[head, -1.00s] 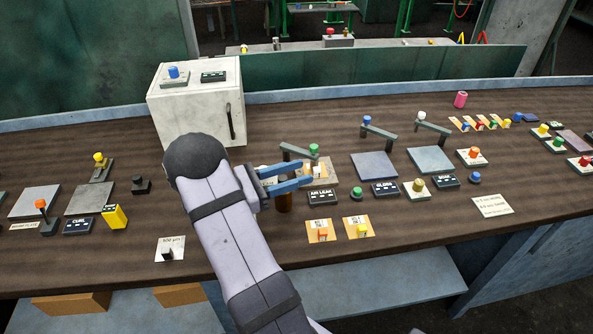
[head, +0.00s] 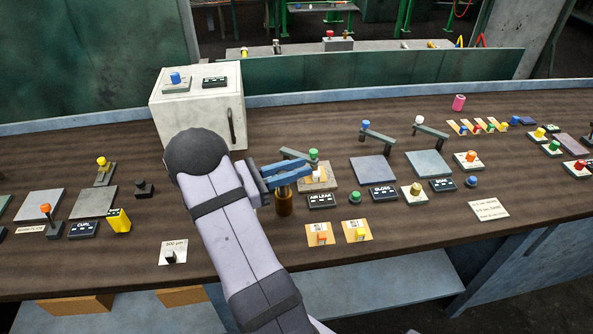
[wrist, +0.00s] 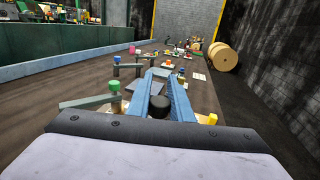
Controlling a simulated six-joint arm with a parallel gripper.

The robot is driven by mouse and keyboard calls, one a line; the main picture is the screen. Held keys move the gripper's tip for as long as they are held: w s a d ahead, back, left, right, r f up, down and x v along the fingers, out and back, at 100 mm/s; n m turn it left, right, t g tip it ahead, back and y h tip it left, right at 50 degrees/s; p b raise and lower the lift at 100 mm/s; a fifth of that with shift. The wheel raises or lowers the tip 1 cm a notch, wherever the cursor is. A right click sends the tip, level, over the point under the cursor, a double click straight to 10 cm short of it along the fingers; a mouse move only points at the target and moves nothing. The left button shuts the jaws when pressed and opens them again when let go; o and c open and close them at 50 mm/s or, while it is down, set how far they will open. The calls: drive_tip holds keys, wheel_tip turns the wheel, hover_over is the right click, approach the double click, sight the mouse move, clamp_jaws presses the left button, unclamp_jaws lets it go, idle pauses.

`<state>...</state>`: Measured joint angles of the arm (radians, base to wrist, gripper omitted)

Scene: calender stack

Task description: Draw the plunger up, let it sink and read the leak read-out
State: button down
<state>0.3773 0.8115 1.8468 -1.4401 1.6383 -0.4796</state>
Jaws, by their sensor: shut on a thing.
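The plunger's dark knob (wrist: 159,106) sits between my blue fingers in the wrist view. My gripper (head: 300,171) is shut on it, above a brown cylinder (head: 284,203) that stands upright on the bench. The fingers hide the top of the cylinder in the head view, and I cannot tell how far the plunger is out. The air leak read-out (head: 321,200) is a dark box just right of the cylinder; its figures are too small to read.
A tester with a green-knobbed arm (head: 314,156) is close behind my fingers. A white cabinet (head: 195,125) stands behind my arm. Grey plates, other read-outs and knobs crowd the right. Two orange cards (head: 338,233) lie in front. Bare bench shows at front left.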

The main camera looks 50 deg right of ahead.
drive_tip(key=shift+r+p, duration=0.4)
drive_tip(key=shift+r, duration=0.9)
